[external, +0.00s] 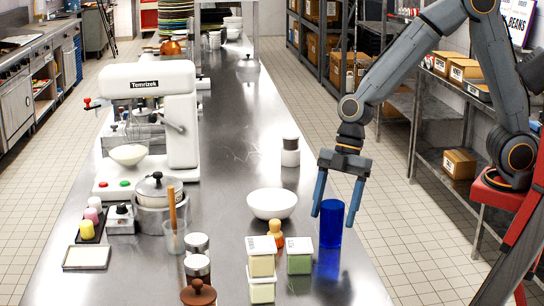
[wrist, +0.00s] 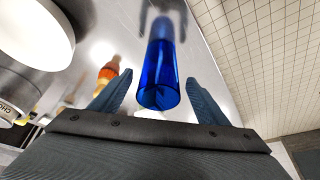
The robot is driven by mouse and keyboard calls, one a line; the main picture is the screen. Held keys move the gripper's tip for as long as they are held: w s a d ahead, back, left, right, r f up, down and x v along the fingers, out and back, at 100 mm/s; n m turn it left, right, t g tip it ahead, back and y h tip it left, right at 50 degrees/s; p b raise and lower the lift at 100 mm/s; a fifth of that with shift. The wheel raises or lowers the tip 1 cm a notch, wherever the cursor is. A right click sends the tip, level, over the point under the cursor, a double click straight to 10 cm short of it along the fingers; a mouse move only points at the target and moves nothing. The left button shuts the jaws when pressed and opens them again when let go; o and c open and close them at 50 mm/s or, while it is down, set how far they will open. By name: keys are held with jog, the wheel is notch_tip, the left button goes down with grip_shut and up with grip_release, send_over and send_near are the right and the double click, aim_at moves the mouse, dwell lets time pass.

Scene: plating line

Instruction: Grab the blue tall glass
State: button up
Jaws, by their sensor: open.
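The blue tall glass (external: 331,224) stands upright on the steel counter (external: 240,150) near its right edge. It also shows in the wrist view (wrist: 160,75), beyond and between my fingertips. My gripper (external: 335,212) points down at the glass with its blue fingers spread apart. In the external view one finger is at the left of the glass and the other at its right. In the wrist view my gripper (wrist: 158,92) is open with nothing held between its fingers. I cannot tell how far the fingertips are from the glass.
A white bowl (external: 272,204), an orange-brown bottle (external: 275,235) and pale green containers (external: 299,256) stand left of the glass. A black-and-white jar (external: 290,152) stands behind. A white mixer (external: 160,120) is farther left. The counter right of the glass is bare.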

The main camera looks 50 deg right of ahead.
aim_at(326, 243)
jog(key=shift+p+x, duration=0.9)
jog(key=shift+x, duration=2.1)
jog(key=shift+w, duration=0.1)
jog(key=shift+c, duration=0.5)
jog(key=c, duration=1.2)
